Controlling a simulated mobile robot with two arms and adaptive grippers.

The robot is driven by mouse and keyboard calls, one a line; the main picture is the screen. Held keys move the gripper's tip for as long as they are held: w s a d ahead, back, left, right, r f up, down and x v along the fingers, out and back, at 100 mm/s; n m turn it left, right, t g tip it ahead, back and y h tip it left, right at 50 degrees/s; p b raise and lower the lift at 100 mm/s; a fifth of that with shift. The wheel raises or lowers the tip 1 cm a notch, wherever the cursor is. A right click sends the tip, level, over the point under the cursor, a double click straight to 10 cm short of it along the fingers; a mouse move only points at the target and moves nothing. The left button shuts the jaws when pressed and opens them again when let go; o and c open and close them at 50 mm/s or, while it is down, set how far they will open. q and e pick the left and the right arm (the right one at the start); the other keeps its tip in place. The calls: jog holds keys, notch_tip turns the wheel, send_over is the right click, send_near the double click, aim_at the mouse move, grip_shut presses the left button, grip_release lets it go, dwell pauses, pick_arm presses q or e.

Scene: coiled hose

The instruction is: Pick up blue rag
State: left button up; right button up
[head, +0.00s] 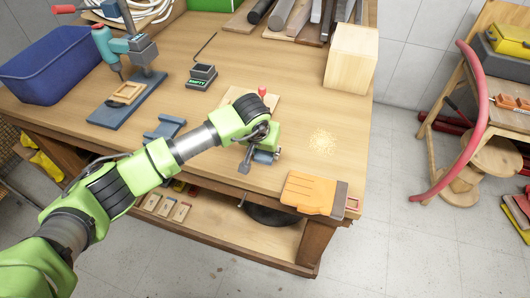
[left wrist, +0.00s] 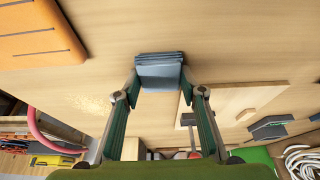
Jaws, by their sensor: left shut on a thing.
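The blue rag (left wrist: 160,72) is a folded blue-grey cloth between the fingertips of my left gripper (left wrist: 160,84) in the left wrist view. The fingers press on its two sides. In the head view a small part of the rag (head: 264,157) shows below my left gripper (head: 262,146), over the front part of the wooden workbench (head: 225,105). The gripper hides much of it there, and I cannot tell whether it touches the bench top. My right gripper is in neither view.
An orange glove (head: 308,192) lies at the bench's front right corner, with sawdust (head: 322,141) behind it. A wooden block (head: 351,58) stands at the right. A drill stand (head: 130,50) and a blue bin (head: 48,65) are at the left. A board (head: 262,98) lies behind my gripper.

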aim_at(265, 153)
pick_arm(q)
jog(key=shift+r, duration=0.1)
jog(key=shift+r, duration=0.2)
notch_tip(265, 153, up, 2)
jog(key=shift+w+r+b, duration=0.1)
jog(key=shift+r+b, duration=0.1)
jog(key=shift+b, duration=0.4)
jog(key=s+a+r+b, duration=0.2)
jog(key=a+r+b, duration=0.4)
jog(key=a+r, duration=0.4)
jog(key=a, duration=0.3)
jog(key=shift+s+a, duration=0.35)
jog(key=shift+a, duration=0.05)
jog(key=shift+o, duration=0.8)
jog(key=shift+c, duration=0.6)
